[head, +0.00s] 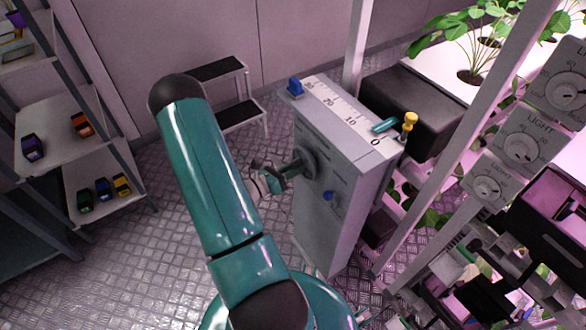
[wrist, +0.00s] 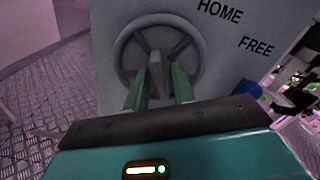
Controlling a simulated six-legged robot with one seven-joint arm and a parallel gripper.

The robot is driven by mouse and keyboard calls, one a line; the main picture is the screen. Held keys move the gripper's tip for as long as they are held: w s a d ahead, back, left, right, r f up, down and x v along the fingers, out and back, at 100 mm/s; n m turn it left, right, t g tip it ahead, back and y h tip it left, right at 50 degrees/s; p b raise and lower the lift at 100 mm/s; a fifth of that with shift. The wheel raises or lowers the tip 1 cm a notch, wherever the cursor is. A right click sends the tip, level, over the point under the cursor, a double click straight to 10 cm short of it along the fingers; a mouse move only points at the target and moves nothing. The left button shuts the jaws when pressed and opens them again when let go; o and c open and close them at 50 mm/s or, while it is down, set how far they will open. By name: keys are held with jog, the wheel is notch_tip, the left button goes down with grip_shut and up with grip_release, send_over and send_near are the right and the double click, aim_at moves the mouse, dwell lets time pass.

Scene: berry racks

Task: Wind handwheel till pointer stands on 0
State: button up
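The handwheel (head: 306,163) is a grey spoked wheel on the side of a grey cabinet (head: 330,225). In the wrist view the handwheel (wrist: 183,37) faces me, with a grey grip (wrist: 157,75) sticking out toward me. My gripper (wrist: 159,84) has its two green fingers apart, one on each side of this grip, with a gap visible at the right. In the head view my gripper (head: 281,174) is at the wheel. On the cabinet top a white scale (head: 338,110) reads 30, 20, 10, 0. The teal pointer (head: 385,125) lies between 10 and 0, nearer 0.
A yellow knob (head: 410,121) and a blue one (head: 295,86) stand on the cabinet top. Another blue knob (head: 328,196) is below the wheel, near HOME and FREE lettering in the wrist view. A step stool (head: 235,112) stands behind. Shelves (head: 58,118) are left; floor between is clear.

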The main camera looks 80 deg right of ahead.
grip_shut()
jog(key=shift+m, duration=0.4)
jog(key=m, duration=2.2)
jog(key=shift+m, duration=0.3)
jog(key=shift+o, duration=1.3)
grip_release()
